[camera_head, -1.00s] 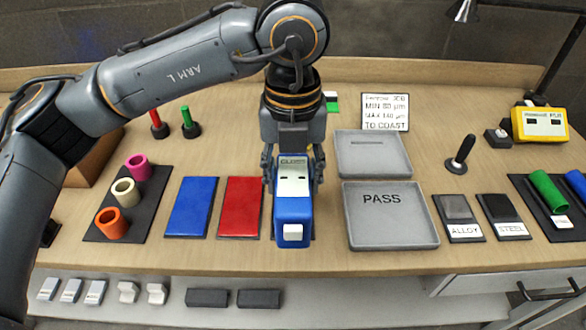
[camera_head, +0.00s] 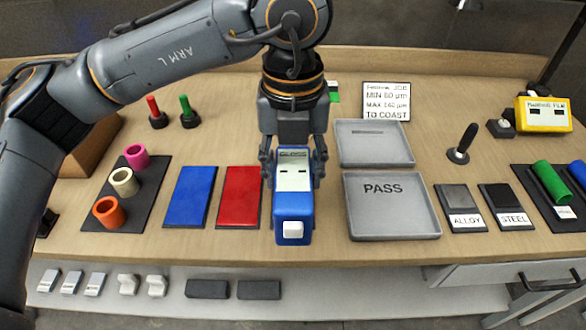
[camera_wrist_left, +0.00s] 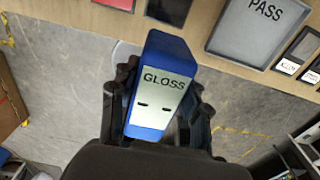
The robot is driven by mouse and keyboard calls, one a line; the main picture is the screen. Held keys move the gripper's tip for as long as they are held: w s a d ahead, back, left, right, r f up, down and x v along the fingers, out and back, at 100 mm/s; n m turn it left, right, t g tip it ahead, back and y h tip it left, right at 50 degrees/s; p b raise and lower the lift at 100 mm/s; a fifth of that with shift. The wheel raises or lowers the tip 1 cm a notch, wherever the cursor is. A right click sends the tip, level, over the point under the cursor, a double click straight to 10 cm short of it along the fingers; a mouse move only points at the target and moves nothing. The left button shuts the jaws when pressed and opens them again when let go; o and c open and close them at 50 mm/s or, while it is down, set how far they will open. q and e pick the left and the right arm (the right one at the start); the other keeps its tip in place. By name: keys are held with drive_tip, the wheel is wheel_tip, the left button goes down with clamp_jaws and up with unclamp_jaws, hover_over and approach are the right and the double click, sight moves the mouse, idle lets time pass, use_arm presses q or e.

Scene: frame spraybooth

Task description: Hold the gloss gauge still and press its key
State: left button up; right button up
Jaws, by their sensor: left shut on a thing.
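The gloss gauge (camera_head: 280,222) is a blue block with a pale face marked GLOSS and a white key (camera_head: 293,230) on its near end. My left gripper (camera_head: 293,170) points down, shut on the gauge with one finger on each side. In the left wrist view the gauge (camera_wrist_left: 147,122) sits between the dark fingers, its label readable and its key out of sight. It appears held above the bench, but I cannot tell the clearance. My right gripper is in neither view.
The red panel (camera_head: 240,197) lies left of the gauge, and the PASS tray (camera_head: 391,236) lies right. The bench (camera_head: 340,252) ends a little in front of the gauge. Several coloured rings stand on a dark mat (camera_head: 148,200) at left. A black-handled stamp (camera_head: 463,143) stands at right.

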use_arm(q)
drive_tip(key=shift+w+f+b, duration=1.25)
drive_tip(key=shift+w+f, duration=0.3)
drive_tip(key=shift+w, duration=0.15)
drive_tip(key=shift+w+f+b, duration=0.85)
drive_tip(key=shift+w+f, duration=0.35)
drive_tip(key=shift+w, duration=0.1)
drive_tip(key=shift+w+f+b, duration=1.2)
drive_tip(key=shift+w+f, duration=1.2)
drive_tip(key=shift+w, duration=0.3)
drive_tip(key=shift+w+f, duration=0.4)
drive_tip(key=shift+w, duration=0.05)
drive_tip(key=shift+w+f, duration=0.45)
drive_tip(key=shift+w, duration=0.05)
